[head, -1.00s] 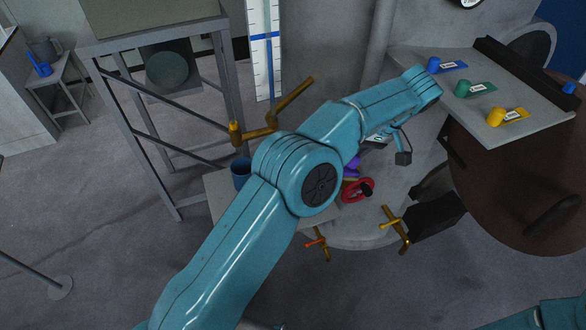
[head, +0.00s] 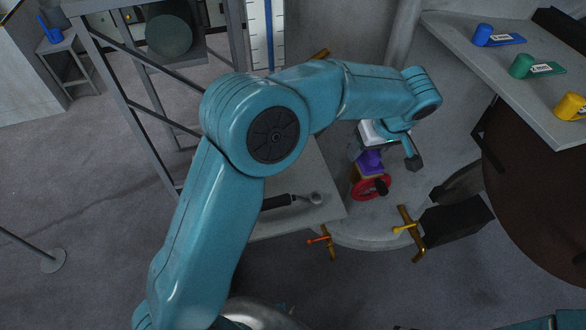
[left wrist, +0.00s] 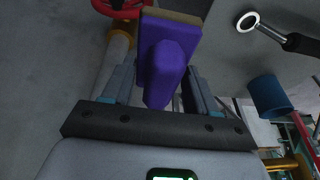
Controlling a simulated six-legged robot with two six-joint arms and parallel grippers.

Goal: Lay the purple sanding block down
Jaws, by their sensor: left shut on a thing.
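The purple sanding block (head: 370,161) has a purple grip and a tan base. In the head view it sits below my left wrist, just above a red wheel-like part. My left gripper (head: 372,150) is shut on it, and the arm partly covers the fingers. In the left wrist view the sanding block (left wrist: 168,62) stands between the two fingers of my left gripper (left wrist: 155,85), its tan base pointing away from the palm. I cannot tell whether the base touches anything. My right gripper does not show.
A red wheel-like part (head: 372,187) is close to the block. A black-handled tool with a ring end (head: 312,199) lies on the grey bench top (head: 290,221). Orange-brown clamps (head: 410,232) are at the front edge. A shelf (head: 540,105) with blue, green and yellow items stands right.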

